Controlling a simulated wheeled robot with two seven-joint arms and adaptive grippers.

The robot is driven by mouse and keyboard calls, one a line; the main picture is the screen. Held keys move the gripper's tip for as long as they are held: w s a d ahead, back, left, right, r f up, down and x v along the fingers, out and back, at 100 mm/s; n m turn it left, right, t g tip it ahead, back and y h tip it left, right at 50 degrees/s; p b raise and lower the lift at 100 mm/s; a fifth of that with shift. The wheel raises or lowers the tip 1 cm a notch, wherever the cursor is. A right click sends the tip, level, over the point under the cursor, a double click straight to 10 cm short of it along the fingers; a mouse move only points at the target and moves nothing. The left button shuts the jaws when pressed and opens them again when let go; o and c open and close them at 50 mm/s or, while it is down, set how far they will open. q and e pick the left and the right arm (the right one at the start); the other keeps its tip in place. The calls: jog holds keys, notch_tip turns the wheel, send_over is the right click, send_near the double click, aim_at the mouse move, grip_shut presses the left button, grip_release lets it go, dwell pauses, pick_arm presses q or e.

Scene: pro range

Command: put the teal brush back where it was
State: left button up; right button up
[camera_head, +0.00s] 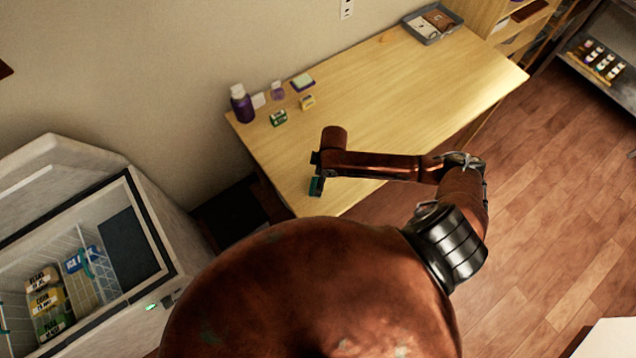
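My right arm comes in from the right over the wooden table, and its gripper (317,176) points down near the table's left front edge. A small dark teal thing (316,187), which may be the teal brush, shows right at the fingertips. It is too small and too covered to tell whether the fingers are closed on it or only beside it. No other teal brush can be made out. My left gripper is not in view.
A grey tray (432,22) stands at the far end. The table's middle is clear. An open freezer (150,240) stands left.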

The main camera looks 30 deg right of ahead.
jog(key=shift+s+d+r, duration=0.15)
jog(key=shift+r, duration=1.15)
jog(key=shift+s+d+r, duration=0.1)
jog(key=shift+d+r, duration=0.05)
jog(key=shift+r, duration=1.15)
